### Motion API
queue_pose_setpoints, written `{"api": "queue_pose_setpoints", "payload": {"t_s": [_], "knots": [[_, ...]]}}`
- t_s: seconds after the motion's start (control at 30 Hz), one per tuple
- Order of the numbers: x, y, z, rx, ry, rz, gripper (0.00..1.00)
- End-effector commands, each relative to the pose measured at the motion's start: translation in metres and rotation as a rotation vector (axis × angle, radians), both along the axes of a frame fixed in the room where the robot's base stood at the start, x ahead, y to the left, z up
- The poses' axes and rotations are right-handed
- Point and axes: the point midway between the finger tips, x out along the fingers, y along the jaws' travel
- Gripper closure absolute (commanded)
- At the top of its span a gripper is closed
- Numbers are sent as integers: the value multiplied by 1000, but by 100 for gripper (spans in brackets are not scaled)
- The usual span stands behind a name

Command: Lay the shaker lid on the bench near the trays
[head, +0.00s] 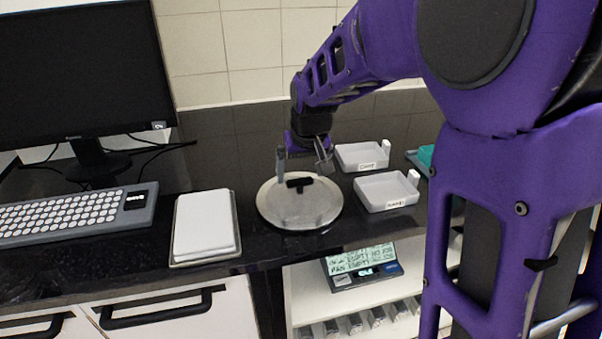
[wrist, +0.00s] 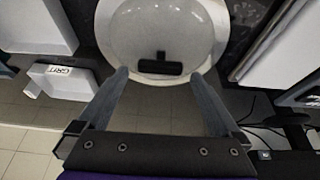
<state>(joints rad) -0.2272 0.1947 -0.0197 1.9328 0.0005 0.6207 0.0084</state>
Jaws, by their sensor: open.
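The shaker lid (head: 272,206) is a round pale metal disc with a black handle (head: 299,182). It lies flat on the dark bench, just left of two white trays. In the wrist view the lid (wrist: 150,22) is at the top, and its handle (wrist: 160,68) lies between the finger lines. My gripper (head: 303,174) is open at the far side of the lid, its fingers apart on either side of the handle, with nothing held. Whether the fingertips touch the lid cannot be told. The rear tray (head: 361,156) and front tray (head: 380,193) carry labels.
A white flat pad (head: 206,225) lies left of the lid, then a keyboard (head: 70,215) and monitor (head: 80,75). A tiled wall (head: 245,45) stands behind. A display unit (head: 362,265) is on a shelf below the bench. A teal item (head: 426,155) is beyond the trays.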

Motion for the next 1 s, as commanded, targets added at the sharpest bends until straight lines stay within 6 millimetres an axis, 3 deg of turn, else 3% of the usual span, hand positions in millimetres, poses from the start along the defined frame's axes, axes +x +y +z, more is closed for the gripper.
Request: {"api": "queue_pose_setpoints", "payload": {"t_s": [0.3,0.5,1.0], "knots": [[-25,-5,66,1,-5,0,0],[-37,-8,93,1,-3,0,0],[-41,-9,101,-5,-2,4,0]]}}
